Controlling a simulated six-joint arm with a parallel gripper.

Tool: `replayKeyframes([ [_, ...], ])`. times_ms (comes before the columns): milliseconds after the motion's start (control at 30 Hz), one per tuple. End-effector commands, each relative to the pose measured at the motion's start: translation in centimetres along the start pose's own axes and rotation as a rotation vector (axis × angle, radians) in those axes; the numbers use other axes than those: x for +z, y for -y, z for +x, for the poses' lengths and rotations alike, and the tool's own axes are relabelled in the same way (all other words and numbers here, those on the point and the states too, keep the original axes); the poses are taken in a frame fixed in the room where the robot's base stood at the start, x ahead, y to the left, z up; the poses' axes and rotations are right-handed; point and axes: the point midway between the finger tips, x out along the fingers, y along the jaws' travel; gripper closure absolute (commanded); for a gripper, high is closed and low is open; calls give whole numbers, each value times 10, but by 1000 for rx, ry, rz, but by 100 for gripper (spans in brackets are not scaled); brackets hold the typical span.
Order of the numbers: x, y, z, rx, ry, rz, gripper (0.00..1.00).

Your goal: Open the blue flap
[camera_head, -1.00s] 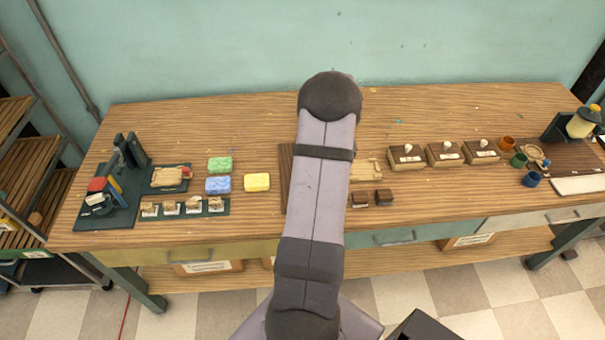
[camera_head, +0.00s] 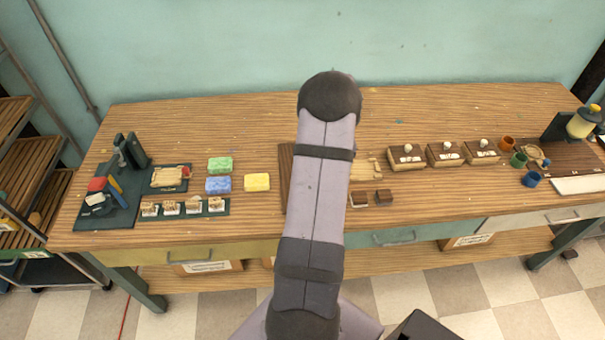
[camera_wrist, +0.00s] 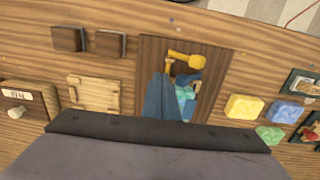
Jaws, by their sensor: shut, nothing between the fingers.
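A dark brown board (camera_wrist: 211,70) lies on the table in the wrist view, with a yellow knobbed piece (camera_wrist: 187,60) on it. Beside that piece is a small blue and teal part (camera_wrist: 186,92), which may be the blue flap; it is partly hidden by my fingers, and I cannot tell if it is raised. My gripper (camera_wrist: 165,76) is shut and empty, its blue-grey fingers over the board beside the blue part. Whether they touch it is unclear. In the head view my arm covers most of the board, leaving its left edge (camera_head: 285,175).
Yellow (camera_head: 257,182), blue (camera_head: 218,185) and green (camera_head: 220,165) soap blocks lie left of the board. A pale wooden tray (camera_wrist: 94,93) and two small dark blocks (camera_wrist: 69,40) lie on its other side. Several labelled boxes (camera_head: 407,158) stand farther right.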

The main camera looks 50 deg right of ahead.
Motion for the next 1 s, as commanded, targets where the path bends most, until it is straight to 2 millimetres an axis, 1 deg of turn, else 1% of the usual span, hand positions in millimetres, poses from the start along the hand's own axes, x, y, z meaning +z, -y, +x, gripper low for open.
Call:
replayKeyframes([
  [167,0,0,3,0,0,0,100],
  [800,0,0,31,0,0,0,100],
  [1000,0,0,34,0,0,0,100],
])
